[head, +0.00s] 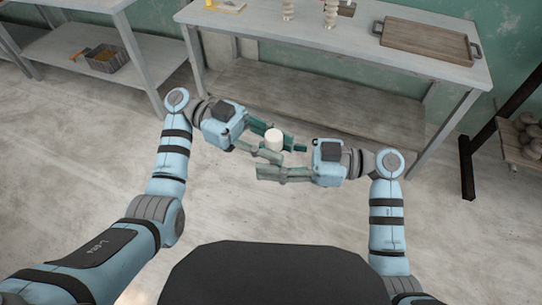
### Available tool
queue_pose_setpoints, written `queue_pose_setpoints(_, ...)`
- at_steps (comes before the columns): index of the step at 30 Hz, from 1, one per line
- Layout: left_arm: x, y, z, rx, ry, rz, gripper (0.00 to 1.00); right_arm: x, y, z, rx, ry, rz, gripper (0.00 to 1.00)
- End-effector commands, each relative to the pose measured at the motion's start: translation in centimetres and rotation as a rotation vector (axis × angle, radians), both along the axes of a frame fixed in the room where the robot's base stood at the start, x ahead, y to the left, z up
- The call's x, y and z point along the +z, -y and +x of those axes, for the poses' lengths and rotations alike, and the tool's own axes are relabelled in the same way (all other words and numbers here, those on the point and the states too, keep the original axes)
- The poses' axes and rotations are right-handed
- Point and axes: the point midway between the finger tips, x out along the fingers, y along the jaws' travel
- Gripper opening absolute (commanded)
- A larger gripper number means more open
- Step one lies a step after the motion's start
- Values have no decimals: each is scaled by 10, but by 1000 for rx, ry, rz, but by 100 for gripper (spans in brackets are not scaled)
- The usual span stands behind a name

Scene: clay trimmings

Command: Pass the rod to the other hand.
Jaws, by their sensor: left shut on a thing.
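The rod (274,135) shows as a short white cylinder, seen nearly end-on from above, so its lower part is hidden. My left gripper (275,147) reaches in from the left and is shut on the rod, with its fingers on either side of it. My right gripper (275,161) faces it from the right, its two fingers spread apart. Its fingertips are close to the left fingers and the rod, overlapping them in the picture. I cannot tell whether they touch.
A grey workbench (345,50) stands beyond the grippers, with a wooden tray (428,42) and pale spiral pieces (330,14) on top. A second bench (75,45) at the left holds a grey bin (104,60). A dark-framed rack (490,135) stands at the right. The concrete floor is clear.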

Motion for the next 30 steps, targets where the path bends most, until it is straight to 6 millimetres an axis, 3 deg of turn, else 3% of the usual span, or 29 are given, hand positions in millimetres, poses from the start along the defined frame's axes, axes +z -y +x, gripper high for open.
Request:
queue_pose_setpoints(1, 0, 0, 0, 0, 0, 0, 0, 0, 0, 0, 0, 0, 0, 32)
queue_pose_setpoints(7, 0, 0, 0, 0, 0, 0, 0, 0, 0, 0, 1, 0, 0, 0)
queue_pose_setpoints(10, 0, 0, 0, 1, 0, 0, 0, 0, 0, 0, 1, 0, 0, 0)
queue_pose_setpoints(11, 0, 0, 0, 1, 0, 0, 29, 0, 0, 0, 1, 0, 0, 0)
queue_pose_setpoints(15, 0, 0, 0, 1, 0, 0, 48, 0, 0, 0, 1, 0, 0, 0)
queue_pose_setpoints(25, 5, 0, 0, 1, 2, 0, 48, 0, 0, 0, 0, 0, 0, 0)
queue_pose_setpoints(30, 40, 0, 1, 0, 7, -1, 48, 0, 0, 0, 0, 0, 0, 0)
